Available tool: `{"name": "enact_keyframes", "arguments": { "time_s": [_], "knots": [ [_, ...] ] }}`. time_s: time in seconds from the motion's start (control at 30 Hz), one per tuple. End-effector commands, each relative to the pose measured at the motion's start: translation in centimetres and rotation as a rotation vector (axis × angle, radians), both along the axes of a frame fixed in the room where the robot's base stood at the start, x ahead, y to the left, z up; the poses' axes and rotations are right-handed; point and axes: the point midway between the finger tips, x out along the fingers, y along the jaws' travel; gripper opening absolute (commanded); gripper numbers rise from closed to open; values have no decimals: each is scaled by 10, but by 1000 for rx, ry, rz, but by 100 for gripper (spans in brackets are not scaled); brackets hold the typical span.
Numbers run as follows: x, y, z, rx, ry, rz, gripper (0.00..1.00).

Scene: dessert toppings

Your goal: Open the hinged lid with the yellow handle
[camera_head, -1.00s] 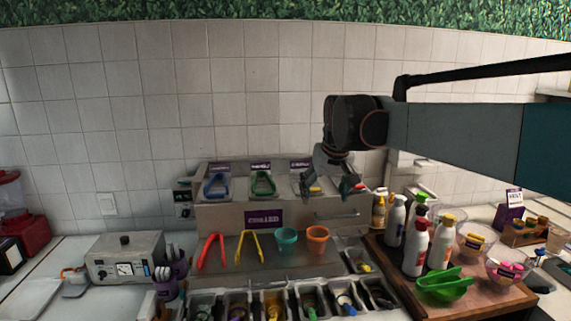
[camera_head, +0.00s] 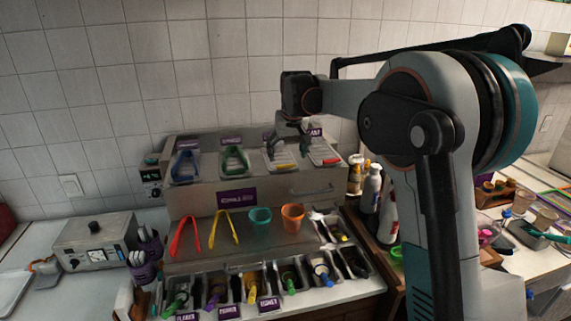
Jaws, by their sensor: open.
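The hinged lid (camera_head: 273,152) with the yellow handle (camera_head: 285,166) lies closed, as far as I can see, on top of the steel topping unit (camera_head: 225,190). It is third from the left, between a green-handled lid and a red-handled one. My gripper (camera_head: 290,139) is open and empty. In the picture it overlaps the back of the yellow- and red-handled lids, and appears above them. I cannot tell its exact height or whether it touches anything. It partly hides the back of the lid.
Beside it are a blue-handled lid (camera_head: 186,163), a green-handled lid (camera_head: 234,160) and a red-handled lid (camera_head: 324,153). Red tongs (camera_head: 184,236), yellow tongs (camera_head: 224,228), a teal cup (camera_head: 260,220) and an orange cup (camera_head: 292,218) stand in front. Bottles (camera_head: 370,188) stand at right.

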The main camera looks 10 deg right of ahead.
Motion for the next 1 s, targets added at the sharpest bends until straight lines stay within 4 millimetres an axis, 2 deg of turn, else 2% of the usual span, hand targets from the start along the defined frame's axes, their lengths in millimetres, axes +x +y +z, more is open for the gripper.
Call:
{"name": "enact_keyframes", "arguments": {
  "time_s": [0.1, 0.3, 0.5, 0.77, 1.0],
  "knots": [
    [9, 0, -22, 0, 0, 0, 77],
    [19, 0, -46, 0, 0, 0, 77],
    [23, 0, -55, 0, 0, 0, 77],
    [23, 0, -56, 0, 0, 0, 77],
    [23, 0, -56, 0, 0, 0, 22]
  ]
}}
